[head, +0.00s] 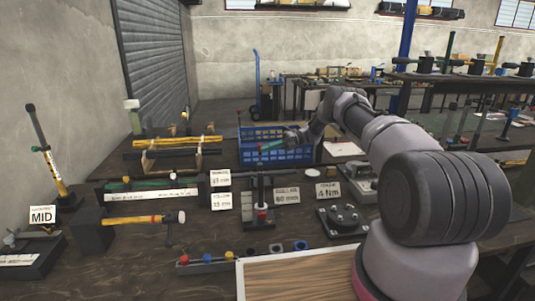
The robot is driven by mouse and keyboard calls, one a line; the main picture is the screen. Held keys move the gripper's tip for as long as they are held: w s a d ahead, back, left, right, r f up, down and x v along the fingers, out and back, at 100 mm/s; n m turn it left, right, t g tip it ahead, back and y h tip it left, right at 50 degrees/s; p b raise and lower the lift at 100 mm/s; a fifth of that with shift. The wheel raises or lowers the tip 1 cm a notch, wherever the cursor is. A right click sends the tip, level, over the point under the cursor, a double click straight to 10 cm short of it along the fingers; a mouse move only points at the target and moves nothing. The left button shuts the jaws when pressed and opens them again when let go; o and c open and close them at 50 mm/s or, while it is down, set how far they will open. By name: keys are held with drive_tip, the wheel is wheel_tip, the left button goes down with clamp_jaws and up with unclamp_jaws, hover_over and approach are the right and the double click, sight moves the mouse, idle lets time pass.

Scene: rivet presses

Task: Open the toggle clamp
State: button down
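My arm reaches from the right, and my gripper (296,138) is small and far off, above the blue crate. A thin green bar with a red end (272,146) shows just left of the gripper. I cannot tell whether the gripper touches it or whether the bar belongs to the clamp. No part is clearly recognisable as the toggle clamp. A small dark upright fixture with a red part (262,207) stands on the bench in the middle, apart from the gripper. The gripper's fingers are too small to read.
A blue crate (252,155) stands behind the fixture. A tall yellow-and-black lever (48,160) stands left. A wooden board (300,276) lies in front.

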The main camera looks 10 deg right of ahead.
drive_tip(key=shift+w+r, duration=0.2)
drive_tip(key=shift+w, duration=0.35)
drive_tip(key=shift+w+r, duration=0.15)
drive_tip(key=shift+w, duration=0.4)
